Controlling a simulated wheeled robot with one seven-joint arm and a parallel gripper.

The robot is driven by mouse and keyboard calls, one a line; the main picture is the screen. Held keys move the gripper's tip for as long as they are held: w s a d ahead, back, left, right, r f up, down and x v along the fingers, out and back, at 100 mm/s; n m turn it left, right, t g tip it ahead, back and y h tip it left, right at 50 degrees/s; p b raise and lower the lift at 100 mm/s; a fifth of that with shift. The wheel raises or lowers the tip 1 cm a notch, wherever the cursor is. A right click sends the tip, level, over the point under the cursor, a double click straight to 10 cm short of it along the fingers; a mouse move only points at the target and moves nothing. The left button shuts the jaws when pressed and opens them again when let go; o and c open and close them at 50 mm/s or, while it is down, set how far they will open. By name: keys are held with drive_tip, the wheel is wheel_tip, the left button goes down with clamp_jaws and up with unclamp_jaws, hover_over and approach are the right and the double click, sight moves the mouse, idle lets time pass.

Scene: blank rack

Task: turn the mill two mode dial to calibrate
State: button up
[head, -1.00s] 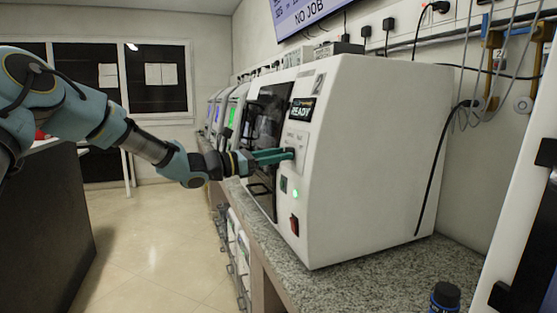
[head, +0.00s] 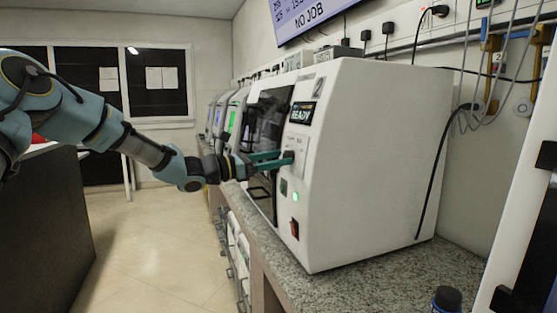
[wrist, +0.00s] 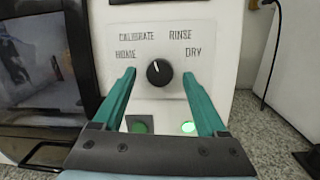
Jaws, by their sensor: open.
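The mill two mode dial (wrist: 159,72) is a round black knob with a white pointer line, on a pale plate marked HOME, CALIBRATE, RINSE and DRY. In the wrist view the pointer points up and slightly left, toward the CALIBRATE label (wrist: 137,37). My gripper (wrist: 158,76) is open, its green fingers on either side of the dial with a visible gap to each. In the head view my gripper (head: 287,159) reaches the front panel of the white mill (head: 365,165) marked 2. The dial there is partly hidden by the fingers.
A READY display (head: 301,113) sits above the dial. A lit green button (head: 295,197) and a red switch (head: 294,229) are below it. A dark window (head: 266,125) is at left. The mill stands on a granite counter (head: 345,277); a dark-capped bottle (head: 446,298) stands in front.

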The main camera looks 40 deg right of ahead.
drive_tip(key=b+v, duration=0.1)
drive_tip(key=v, duration=0.9)
drive_tip(key=shift+b, duration=0.4)
drive_tip(key=s+a+f+m+t+y+p, duration=0.25)
drive_tip(key=a+f+m+y, duration=0.5)
drive_tip(key=a+f, duration=0.75)
drive_tip(key=s+a+m+t+y+p, duration=0.1)
drive_tip(key=a+y, duration=0.4)
drive_tip(key=a, duration=1.1)
drive_tip(key=s+a+m+t+y+p, duration=0.2)
drive_tip(key=a+m+t+y, duration=0.2)
drive_tip(key=a, duration=1.3)
drive_tip(key=shift+s+a+m+y, duration=0.3)
drive_tip(key=shift+m+y, duration=0.35)
drive_tip(key=shift+m, duration=0.1)
